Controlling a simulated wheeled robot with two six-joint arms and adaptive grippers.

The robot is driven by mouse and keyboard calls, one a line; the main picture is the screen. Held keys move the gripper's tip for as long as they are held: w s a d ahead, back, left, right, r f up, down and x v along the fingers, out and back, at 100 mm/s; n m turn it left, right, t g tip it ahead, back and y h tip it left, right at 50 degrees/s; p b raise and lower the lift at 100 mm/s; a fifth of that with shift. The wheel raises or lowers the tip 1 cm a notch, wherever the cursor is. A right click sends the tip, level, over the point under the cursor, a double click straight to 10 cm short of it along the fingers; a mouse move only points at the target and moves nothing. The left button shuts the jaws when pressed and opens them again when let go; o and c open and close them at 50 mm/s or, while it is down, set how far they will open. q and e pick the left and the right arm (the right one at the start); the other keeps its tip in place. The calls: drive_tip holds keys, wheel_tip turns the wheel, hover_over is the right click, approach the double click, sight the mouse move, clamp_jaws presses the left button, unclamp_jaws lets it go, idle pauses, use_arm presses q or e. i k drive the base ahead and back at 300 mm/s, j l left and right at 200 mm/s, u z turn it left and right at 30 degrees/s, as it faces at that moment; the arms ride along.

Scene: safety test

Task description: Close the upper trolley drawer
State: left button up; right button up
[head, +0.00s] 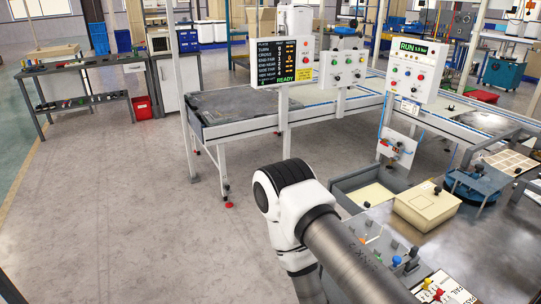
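I cannot make out the upper trolley drawer for certain. A blue wheeled trolley (504,72) stands far off at the upper right, too small to tell whether a drawer is open. An open grey tray-like box (345,188) with a beige inside lies nearer, at the workbench's far left corner; I cannot tell whether it is a drawer. My white and grey arm crosses the lower middle and hides part of the bench's left side. Neither gripper shows.
The metal workbench (470,240) at the lower right holds a beige box (427,205), a blue fixture (474,186) and a small knobbed panel (450,290). A conveyor frame (240,131) with control boxes stands behind. The grey floor (130,200) at left is clear.

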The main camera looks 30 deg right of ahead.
sight(371, 184)
drive_tip(key=i+z, duration=0.15)
drive_tip(key=i, duration=0.35)
drive_tip(key=i+j+z, duration=0.15)
drive_tip(key=i, duration=0.35)
drive_tip(key=i+j+z, duration=0.15)
drive_tip(key=i, duration=0.3)
drive_tip(key=i+j+z, duration=0.15)
drive_tip(key=i, duration=0.35)
drive_tip(key=i+z, duration=0.25)
drive_tip(key=z, duration=0.2)
drive_tip(key=i+j+z, duration=0.15)
drive_tip(key=z, duration=0.3)
drive_tip(key=i+j+z, duration=0.25)
drive_tip(key=z, duration=0.2)
drive_tip(key=i+j+z, duration=0.3)
drive_tip(key=z, duration=0.15)
drive_tip(key=i+j+z, duration=0.1)
drive_tip(key=j+z, duration=0.35)
drive_tip(key=i+j+z, duration=0.1)
drive_tip(key=j+z, duration=0.2)
drive_tip(key=z, duration=0.15)
drive_tip(key=k+j+z, duration=0.3)
drive_tip(key=k+j, duration=0.15)
drive_tip(key=i+j+z, duration=0.65)
drive_tip(key=i+l, duration=0.05)
